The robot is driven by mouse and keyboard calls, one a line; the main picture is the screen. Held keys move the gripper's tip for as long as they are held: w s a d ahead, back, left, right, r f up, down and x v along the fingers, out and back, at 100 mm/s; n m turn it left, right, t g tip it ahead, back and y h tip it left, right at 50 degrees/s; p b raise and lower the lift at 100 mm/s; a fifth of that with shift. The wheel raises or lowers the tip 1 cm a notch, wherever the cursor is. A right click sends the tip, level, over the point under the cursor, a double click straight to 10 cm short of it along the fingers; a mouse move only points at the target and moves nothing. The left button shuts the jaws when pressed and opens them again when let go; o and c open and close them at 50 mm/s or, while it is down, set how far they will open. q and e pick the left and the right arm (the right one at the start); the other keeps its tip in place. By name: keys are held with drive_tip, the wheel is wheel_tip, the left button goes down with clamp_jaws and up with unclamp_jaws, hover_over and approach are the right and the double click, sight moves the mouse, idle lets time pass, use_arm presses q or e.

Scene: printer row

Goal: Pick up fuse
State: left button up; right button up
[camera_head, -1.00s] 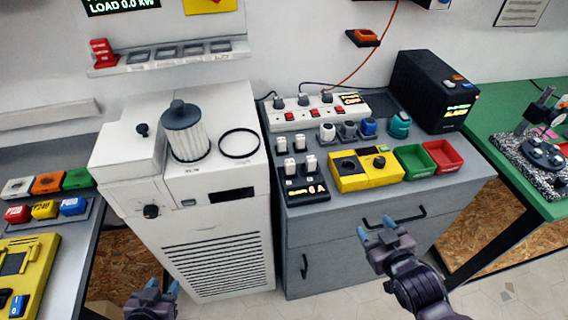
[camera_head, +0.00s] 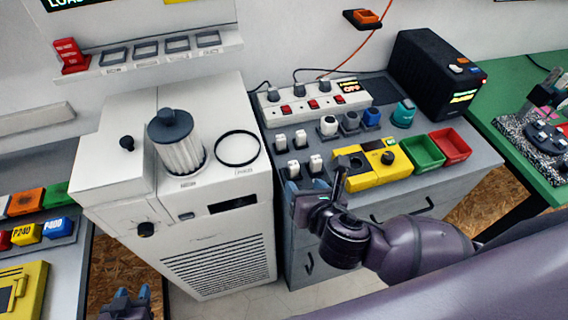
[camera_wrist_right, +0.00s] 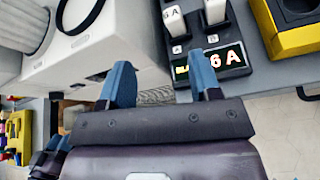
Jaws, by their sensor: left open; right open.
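Several small white fuses stand upright in black holders on the grey cabinet. Two front ones, the left (camera_head: 294,168) and the right (camera_head: 315,164), are just beyond my right gripper (camera_head: 306,187). In the right wrist view, two white fuses (camera_wrist_right: 175,21) (camera_wrist_right: 214,11) stand in a black holder with a lit "6 A" display (camera_wrist_right: 227,58). My right gripper (camera_wrist_right: 163,78) is open and empty, its blue fingertips short of the fuses. In the head view it hides much of that holder. My left gripper (camera_head: 127,300) is open at the lower left, away from the fuses.
A yellow box (camera_head: 372,166) stands right of the fuses, with green (camera_head: 423,153) and red (camera_head: 451,146) bins beyond. A power strip (camera_head: 313,100) lies behind. A white machine (camera_head: 215,215) with a filter cylinder (camera_head: 178,142) stands at left.

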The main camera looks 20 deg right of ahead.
sight(295, 167)
drive_tip(key=shift+w+d+f+n+h, duration=0.15)
drive_tip(key=shift+w+f+n, duration=0.25)
drive_tip(key=shift+w+f, duration=0.85)
drive_tip(key=shift+w+d+f+n+h, duration=0.1)
drive_tip(key=shift+w+f+n, duration=0.35)
drive_tip(key=shift+w, duration=1.5)
drive_tip(key=shift+w+d+f+n+h, duration=0.15)
drive_tip(key=shift+w+f+n, duration=0.2)
drive_tip(key=shift+w+f, duration=0.9)
drive_tip(key=shift+w+r, duration=0.3)
drive_tip(key=shift+r, duration=0.1)
drive_tip(key=shift+c, duration=0.4)
drive_tip(key=c, duration=0.9)
drive_tip(key=shift+r, duration=0.1)
